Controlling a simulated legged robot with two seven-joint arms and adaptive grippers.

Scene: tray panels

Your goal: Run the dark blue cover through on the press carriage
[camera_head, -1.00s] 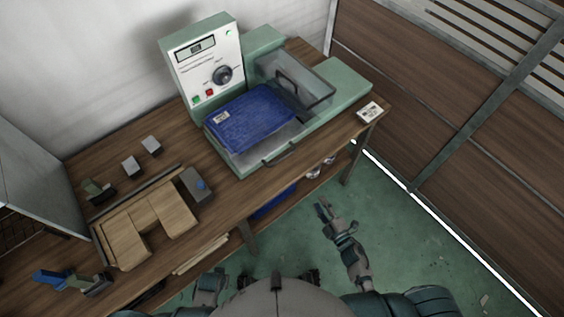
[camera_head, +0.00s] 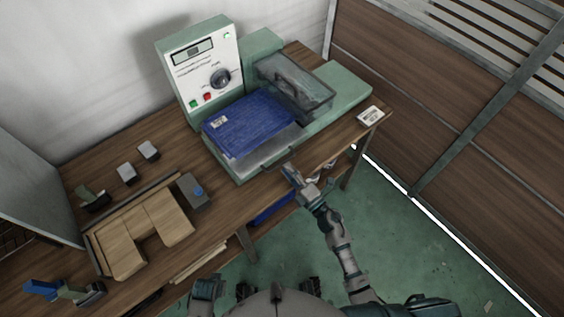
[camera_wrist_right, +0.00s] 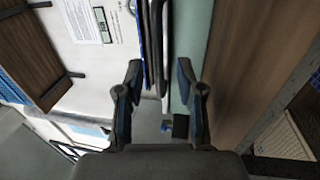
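The dark blue cover (camera_head: 248,122) lies flat on the press carriage (camera_head: 268,151), with a small pale label on its left edge. The carriage is a grey plate in front of the green press (camera_head: 200,62), and the clear hood (camera_head: 300,82) stands to its right.
A wooden tray panel (camera_head: 150,222) and a grey box with a blue button (camera_head: 194,192) lie to the left on the bench. Small grey blocks (camera_head: 127,172) stand behind them. A white card (camera_head: 371,116) lies at the bench's right end. Green floor is open at right.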

